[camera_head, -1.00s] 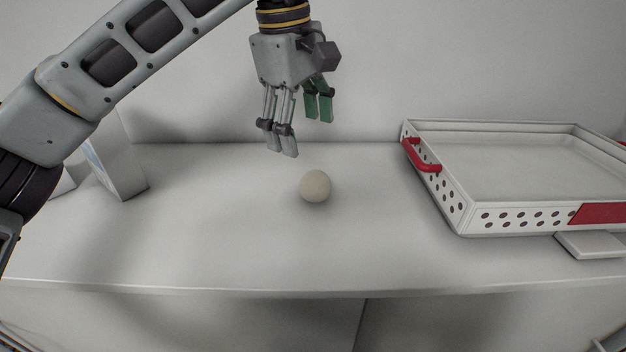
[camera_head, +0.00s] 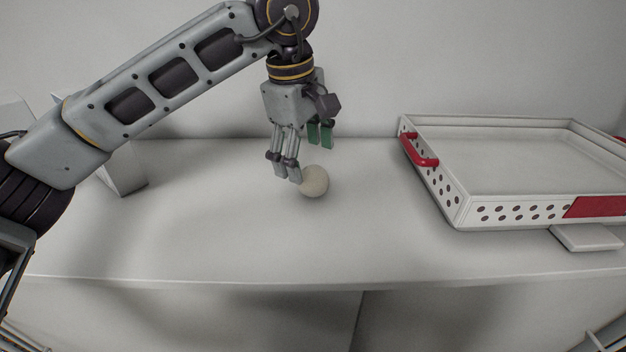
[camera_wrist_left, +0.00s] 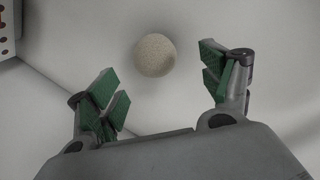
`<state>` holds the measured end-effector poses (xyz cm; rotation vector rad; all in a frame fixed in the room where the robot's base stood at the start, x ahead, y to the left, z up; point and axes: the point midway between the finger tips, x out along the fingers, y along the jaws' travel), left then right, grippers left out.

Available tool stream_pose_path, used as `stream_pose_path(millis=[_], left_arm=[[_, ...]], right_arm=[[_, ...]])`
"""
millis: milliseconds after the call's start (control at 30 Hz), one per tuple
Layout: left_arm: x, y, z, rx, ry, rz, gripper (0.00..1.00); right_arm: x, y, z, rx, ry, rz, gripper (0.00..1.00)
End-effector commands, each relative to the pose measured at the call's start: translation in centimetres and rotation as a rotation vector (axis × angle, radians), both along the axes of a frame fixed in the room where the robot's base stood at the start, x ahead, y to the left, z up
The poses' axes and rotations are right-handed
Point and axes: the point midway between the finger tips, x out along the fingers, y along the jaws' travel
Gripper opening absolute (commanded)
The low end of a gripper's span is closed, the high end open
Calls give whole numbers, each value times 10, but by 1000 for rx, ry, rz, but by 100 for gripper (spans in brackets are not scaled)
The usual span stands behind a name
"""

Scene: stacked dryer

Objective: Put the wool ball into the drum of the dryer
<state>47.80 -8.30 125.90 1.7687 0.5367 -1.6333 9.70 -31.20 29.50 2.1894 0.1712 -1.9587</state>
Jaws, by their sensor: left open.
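The wool ball (camera_head: 316,182) is a small cream sphere resting on the white counter. It also shows in the left wrist view (camera_wrist_left: 155,55), between and a little beyond the green-padded fingers. My left gripper (camera_head: 308,158) is open and empty, pointing down just above and behind the ball. In the head view its near fingertips overlap the ball's left edge; I cannot tell whether they touch it. The dryer and its drum are not in view. My right gripper is not in view.
A white perforated tray (camera_head: 470,217) with red handles stands on the counter (camera_head: 220,235) at the right. A flat pale object (camera_head: 588,237) lies by its front edge. A pale box-like object (camera_head: 124,172) stands at the left, partly behind my arm. The counter's middle is clear.

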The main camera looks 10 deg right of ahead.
Motion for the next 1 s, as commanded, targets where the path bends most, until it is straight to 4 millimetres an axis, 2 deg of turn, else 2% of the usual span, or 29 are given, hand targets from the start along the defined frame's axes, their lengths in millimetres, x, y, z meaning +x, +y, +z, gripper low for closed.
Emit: stream_pose_path(millis=[200,667,1000], left_arm=[[2,-2,-17,0,0,-1,80],[3,-4,-21,0,1,-1,80],[10,-15,-50,-1,2,-1,80]], right_arm=[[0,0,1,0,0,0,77],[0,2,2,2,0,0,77],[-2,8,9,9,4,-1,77]])
